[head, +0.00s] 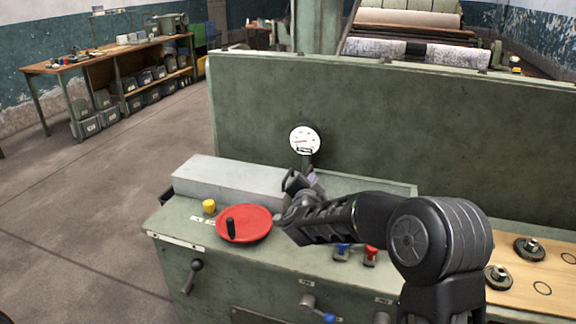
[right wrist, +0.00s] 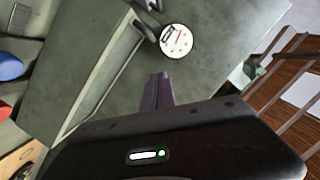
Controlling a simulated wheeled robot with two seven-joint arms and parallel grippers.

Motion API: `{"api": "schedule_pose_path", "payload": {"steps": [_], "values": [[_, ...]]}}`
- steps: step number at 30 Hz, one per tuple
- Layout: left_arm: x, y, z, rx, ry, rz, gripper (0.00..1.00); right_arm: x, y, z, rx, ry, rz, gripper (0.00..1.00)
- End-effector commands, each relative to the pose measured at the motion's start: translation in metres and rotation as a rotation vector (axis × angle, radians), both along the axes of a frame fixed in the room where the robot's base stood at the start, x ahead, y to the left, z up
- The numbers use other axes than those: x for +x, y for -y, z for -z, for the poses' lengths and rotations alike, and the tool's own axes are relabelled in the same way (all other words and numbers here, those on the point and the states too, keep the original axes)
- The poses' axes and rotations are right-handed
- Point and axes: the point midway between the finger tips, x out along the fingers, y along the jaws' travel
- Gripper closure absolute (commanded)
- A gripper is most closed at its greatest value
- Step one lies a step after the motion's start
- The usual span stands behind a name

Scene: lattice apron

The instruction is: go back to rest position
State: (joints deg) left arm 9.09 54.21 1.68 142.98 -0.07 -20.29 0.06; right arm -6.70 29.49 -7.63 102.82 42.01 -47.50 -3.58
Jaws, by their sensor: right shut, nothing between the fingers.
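My right arm comes in from the lower right in the head view and reaches over the green machine console (head: 172,232). My right gripper (head: 300,182) is at the arm's end, in front of the upright panel and just below the round white gauge (head: 305,140). In the right wrist view the gripper's fingers (right wrist: 163,82) are together and hold nothing, and the gauge (right wrist: 176,41) lies beyond the tips. My left gripper is in neither view.
A red handwheel (head: 245,224) with a black knob is close left of the arm. A yellow button (head: 209,206), a grey block (head: 230,180), a blue button (head: 342,250) and a red button (head: 371,254) are on the console. Black knobs (head: 529,249) sit on a wooden board at right.

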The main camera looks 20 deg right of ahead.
Motion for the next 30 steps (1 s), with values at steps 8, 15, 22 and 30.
{"api": "schedule_pose_path", "payload": {"steps": [8,15,22,30], "values": [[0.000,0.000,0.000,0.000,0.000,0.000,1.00,0.002,-0.018,0.014,0.000,-0.040,-0.074,1.00],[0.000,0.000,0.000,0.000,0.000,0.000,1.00,-0.030,-0.091,0.113,-0.035,-0.266,-0.334,1.00],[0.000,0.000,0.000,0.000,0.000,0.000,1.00,-0.130,-0.166,0.255,-0.036,-0.603,-0.636,1.00],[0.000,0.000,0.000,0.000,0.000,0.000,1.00,-0.309,-0.226,0.370,0.044,-0.982,-0.959,1.00]]}}
